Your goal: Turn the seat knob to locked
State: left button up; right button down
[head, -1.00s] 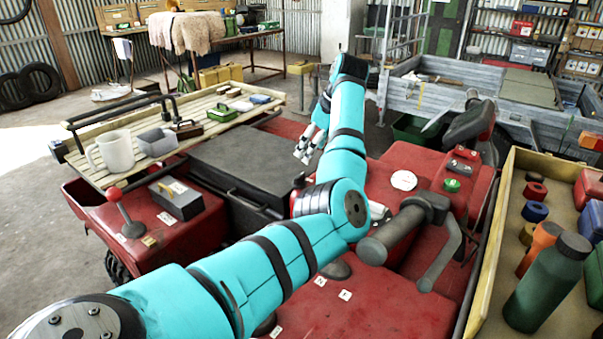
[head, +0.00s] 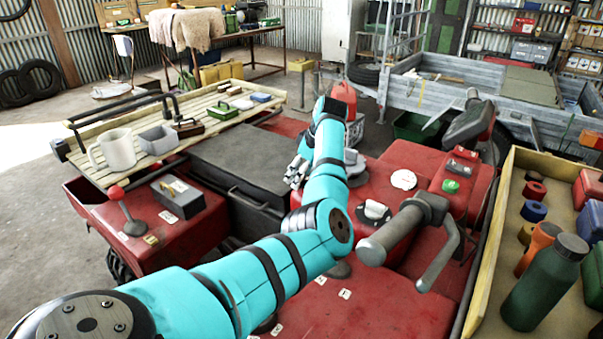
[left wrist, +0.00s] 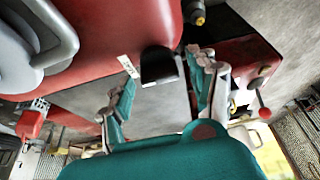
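My left gripper (head: 297,172) hangs over the red quad body, left of its forearm in the head view. In the left wrist view the gripper (left wrist: 168,82) is open, its two fingers apart with nothing between them. A dark tab-like piece (left wrist: 158,66) sits on the edge of a red panel beyond the fingertips, beside a white label (left wrist: 128,66); the fingers do not visibly touch it. Which part is the seat knob is not clear. The head view shows a black-and-white knob (head: 373,212) and a white round dial (head: 403,180) on the red body. My right gripper is not visible.
A handlebar grip (head: 385,240) and lever stand right of my arm. A slatted rack (head: 215,128) holds a mug (head: 117,150). A red-knobbed lever (head: 117,193) stands at left. A wooden tray (head: 497,215) holds bottles at right. A red can (head: 343,100) is behind my arm.

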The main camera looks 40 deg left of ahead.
pick_arm(q)
jog(key=c, duration=0.9)
jog(key=shift+c, duration=0.3)
jog(key=shift+r+p, duration=0.15)
jog(key=shift+p, duration=0.3)
jog(key=m+t+p, duration=0.1)
jog(key=m+p, duration=0.3)
jog(key=p, duration=0.1)
jog(key=m+t+h+p, duration=0.1)
jog(key=m+p, duration=0.3)
jog(key=p, duration=0.2)
jog(key=m+t+p, duration=0.2)
jog(key=m+p, duration=0.2)
jog(key=p, duration=0.1)
jog(key=shift+s+a+r+h, duration=0.15)
jog(key=shift+s+h, duration=0.1)
jog(key=shift+h, duration=0.05)
jog(key=m+h+p, duration=0.1)
jog(key=m+p, duration=0.1)
jog(key=shift+m+t, duration=0.3)
jog(key=shift+t, duration=0.1)
jog(key=shift+a+f+m+h+p, duration=0.15)
jog(key=shift+m+h+p, duration=0.55)
jog(key=shift+m, duration=0.8)
jog(key=shift+f+m, duration=0.1)
jog(key=shift+m, duration=0.2)
